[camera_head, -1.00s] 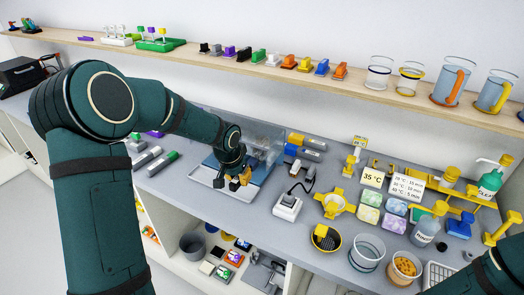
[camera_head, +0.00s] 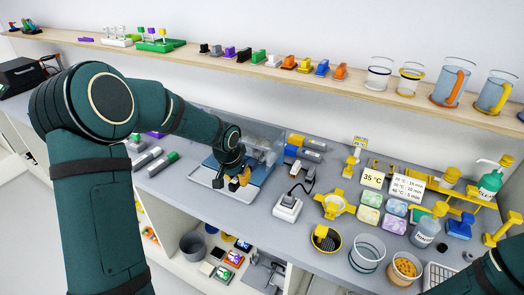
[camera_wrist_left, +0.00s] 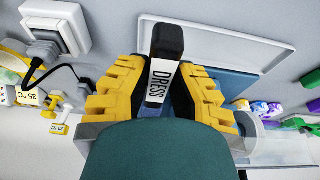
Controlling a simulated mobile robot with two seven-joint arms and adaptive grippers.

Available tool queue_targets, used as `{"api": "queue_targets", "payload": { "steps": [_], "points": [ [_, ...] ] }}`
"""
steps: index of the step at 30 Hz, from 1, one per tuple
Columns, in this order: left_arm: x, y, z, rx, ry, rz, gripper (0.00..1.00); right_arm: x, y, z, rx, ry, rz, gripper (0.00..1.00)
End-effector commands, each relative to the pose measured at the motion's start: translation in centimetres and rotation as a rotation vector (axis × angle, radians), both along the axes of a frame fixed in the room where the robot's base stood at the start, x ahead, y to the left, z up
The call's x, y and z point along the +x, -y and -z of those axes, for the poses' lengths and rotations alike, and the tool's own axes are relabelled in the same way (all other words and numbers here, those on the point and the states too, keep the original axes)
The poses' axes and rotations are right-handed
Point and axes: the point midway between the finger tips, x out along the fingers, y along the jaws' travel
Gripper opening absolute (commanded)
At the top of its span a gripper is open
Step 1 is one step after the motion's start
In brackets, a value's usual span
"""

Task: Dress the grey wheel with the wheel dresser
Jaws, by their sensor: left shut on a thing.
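My left gripper (camera_head: 232,183) is over a white tray (camera_head: 203,178) with a blue base and a clear guard (camera_head: 268,142). In the left wrist view, its yellow-padded fingers (camera_wrist_left: 160,95) are shut on the wheel dresser (camera_wrist_left: 164,75), a black-ended bar with a white label reading DRESS. The dresser's lower end is hidden behind my wrist. The tray rim (camera_wrist_left: 270,42) and part of the blue base also show behind the fingers. I cannot make out the grey wheel; my gripper and the guard cover that area. My right gripper is out of view.
A white socket box (camera_head: 287,208) with a black plug stands right of the tray. Grey bars with coloured ends lie left. The bench's front edge is close to the tray.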

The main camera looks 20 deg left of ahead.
Motion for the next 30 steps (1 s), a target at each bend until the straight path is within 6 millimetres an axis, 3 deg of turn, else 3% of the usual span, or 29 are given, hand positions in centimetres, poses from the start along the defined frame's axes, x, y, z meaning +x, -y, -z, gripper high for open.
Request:
{"api": "queue_targets", "payload": {
  "steps": [30],
  "points": [
    [0.2, -0.67, -0.06, 0.0, 0.004, 0.0, 0.0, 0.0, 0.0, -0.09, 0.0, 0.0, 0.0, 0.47]
  ]
}}
